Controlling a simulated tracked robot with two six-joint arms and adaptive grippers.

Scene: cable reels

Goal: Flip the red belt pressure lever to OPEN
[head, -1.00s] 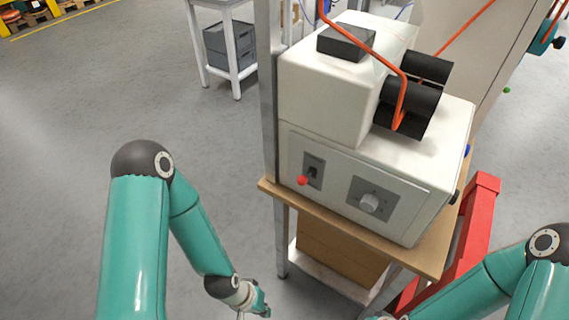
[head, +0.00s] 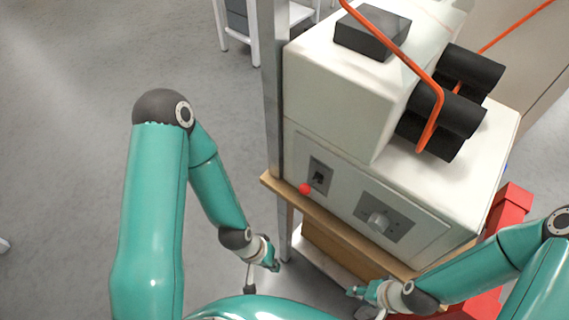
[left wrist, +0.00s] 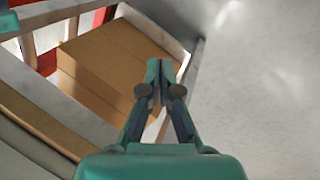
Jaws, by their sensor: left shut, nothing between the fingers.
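The red belt pressure lever (head: 305,189) has a round red knob and sticks out at the lower left of a small dark plate (head: 321,170) on the front of the white machine (head: 345,178). The lever points down and to the left; no lettering can be read. My left gripper (head: 277,266) is below and left of the lever, apart from it. In the left wrist view the left gripper (left wrist: 158,68) is shut and empty. My right gripper (head: 352,292) is low in front of the machine, below the knob; its fingers are too small to judge.
A grey dial knob (head: 378,222) sits right of the lever. A wooden shelf edge (head: 330,222) juts out below the panel, and a metal post (head: 271,95) stands on its left. A cardboard box (left wrist: 110,70) lies underneath. An orange cable (head: 415,75) runs over black rollers. Floor at left is clear.

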